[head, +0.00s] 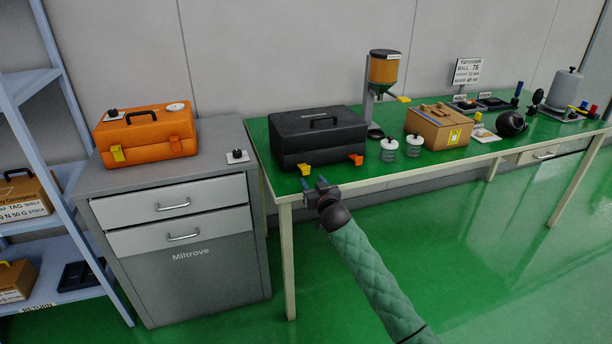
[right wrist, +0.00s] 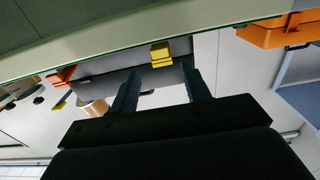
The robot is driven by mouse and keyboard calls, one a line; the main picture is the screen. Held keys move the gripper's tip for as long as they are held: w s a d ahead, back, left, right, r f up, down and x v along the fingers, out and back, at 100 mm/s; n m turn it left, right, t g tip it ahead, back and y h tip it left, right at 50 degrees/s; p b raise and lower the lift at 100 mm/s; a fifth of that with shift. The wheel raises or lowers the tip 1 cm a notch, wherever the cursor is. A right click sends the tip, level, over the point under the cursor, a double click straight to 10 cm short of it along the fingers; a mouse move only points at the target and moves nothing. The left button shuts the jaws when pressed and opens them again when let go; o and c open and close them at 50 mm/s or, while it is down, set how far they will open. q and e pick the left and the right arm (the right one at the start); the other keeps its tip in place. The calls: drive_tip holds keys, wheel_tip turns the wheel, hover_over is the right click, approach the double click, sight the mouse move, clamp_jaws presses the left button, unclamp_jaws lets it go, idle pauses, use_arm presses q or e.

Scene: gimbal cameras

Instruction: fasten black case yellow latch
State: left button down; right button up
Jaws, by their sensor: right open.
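The black case (head: 318,135) stands with its lid down and handle on top, near the front left edge of the green table. Its yellow latch (head: 305,169) is at the left of its front, and an orange latch (head: 356,159) is at the right. My right gripper (head: 320,186) is open and empty, in front of the table edge, just below and right of the yellow latch. In the right wrist view, which looks upside down, the yellow latch (right wrist: 160,54) shows beyond and between the two fingers (right wrist: 160,78), apart from them. My left gripper is not in view.
An orange case (head: 146,134) with its own yellow latch sits on the grey cabinet (head: 180,235) to the left. Two glass jars (head: 389,150), a hopper stand (head: 384,70) and a cardboard-coloured case (head: 438,126) stand right of the black case. The table edge lies close to my gripper.

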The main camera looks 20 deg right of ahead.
sight(306, 172)
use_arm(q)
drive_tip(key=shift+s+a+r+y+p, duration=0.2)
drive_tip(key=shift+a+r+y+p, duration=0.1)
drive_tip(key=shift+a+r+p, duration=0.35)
use_arm(e)
drive_tip(key=shift+w+a, duration=0.15)
drive_tip(key=shift+w, duration=3.65)
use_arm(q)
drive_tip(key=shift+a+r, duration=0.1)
